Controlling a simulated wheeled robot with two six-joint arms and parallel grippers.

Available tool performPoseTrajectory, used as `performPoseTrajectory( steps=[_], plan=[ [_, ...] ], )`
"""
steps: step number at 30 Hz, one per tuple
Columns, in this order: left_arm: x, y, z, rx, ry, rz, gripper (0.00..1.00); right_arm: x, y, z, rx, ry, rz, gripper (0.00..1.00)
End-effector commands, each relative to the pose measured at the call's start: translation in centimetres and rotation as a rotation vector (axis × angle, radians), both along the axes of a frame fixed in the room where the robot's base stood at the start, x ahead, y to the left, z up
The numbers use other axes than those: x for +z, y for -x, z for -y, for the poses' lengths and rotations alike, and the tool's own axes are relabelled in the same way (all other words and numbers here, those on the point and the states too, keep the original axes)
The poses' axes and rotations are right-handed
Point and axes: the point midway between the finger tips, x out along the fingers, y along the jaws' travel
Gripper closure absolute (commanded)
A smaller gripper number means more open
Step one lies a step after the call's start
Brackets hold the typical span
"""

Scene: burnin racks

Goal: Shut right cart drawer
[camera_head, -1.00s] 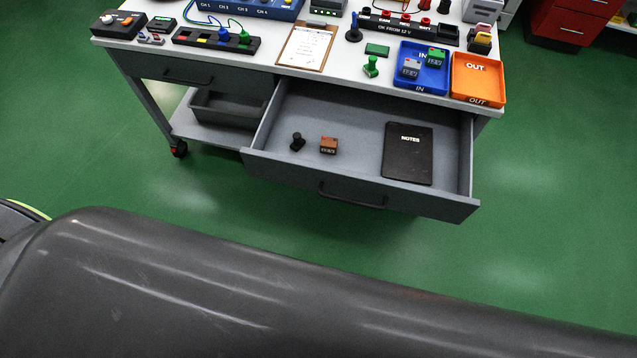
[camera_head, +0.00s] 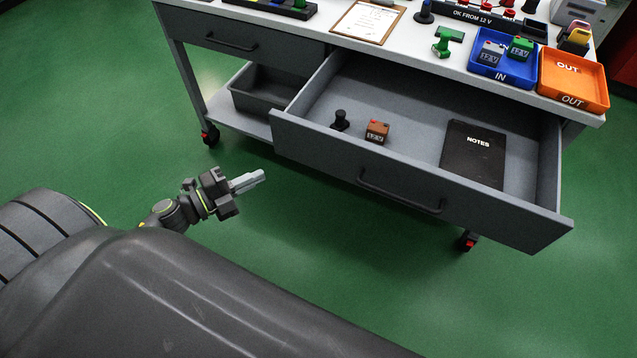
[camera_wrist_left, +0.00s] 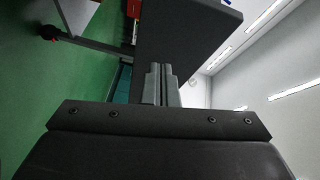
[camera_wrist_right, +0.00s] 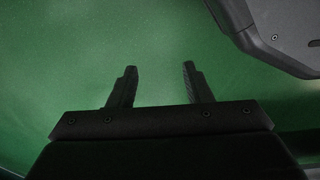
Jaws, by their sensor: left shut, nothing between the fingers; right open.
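The right cart drawer (camera_head: 330,155) is pulled out of the grey cart. Its front carries a dark bar handle (camera_head: 400,192). Inside lie a black notebook (camera_head: 474,155), a brown block (camera_head: 377,131) and a small black knobbed piece (camera_head: 340,121). My left gripper (camera_head: 258,178) is shut and empty, in front of and to the left of the drawer front, apart from it. In the left wrist view its closed fingers (camera_wrist_left: 160,84) point toward a dark grey panel. My right gripper (camera_wrist_right: 160,85) is open and empty above green floor; the head view does not show it.
The left drawer (camera_head: 240,35) is shut. A grey bin (camera_head: 262,100) sits on the cart's lower shelf. The cart top holds a blue IN tray (camera_head: 503,71), an orange OUT tray (camera_head: 573,80) and a clipboard (camera_head: 368,22). Green floor (camera_head: 330,260) is clear before the cart.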

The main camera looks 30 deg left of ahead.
Motion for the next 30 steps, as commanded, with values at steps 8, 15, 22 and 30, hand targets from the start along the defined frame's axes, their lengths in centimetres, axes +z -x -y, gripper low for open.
performPoseTrajectory(
  steps=[8,15,22,30],
  plan=[
    [2.0,2.1,4.4,-0.244,-0.140,0.161,1.00,-2.0,-0.8,-0.2,-0.005,-0.005,-0.001,0.55],
    [2.5,1.1,5.7,-0.254,-0.142,0.173,1.00,-2.0,-0.6,-0.1,-0.003,-0.002,-0.002,0.55],
    [2.6,-1.4,8.2,-0.251,-0.141,0.173,1.00,-2.7,0.2,0.2,0.003,0.005,-0.004,0.55],
    [2.6,-5.0,11.8,-0.251,-0.138,0.171,1.00,-3.8,1.4,0.7,0.014,0.016,-0.002,0.55]
  ],
)
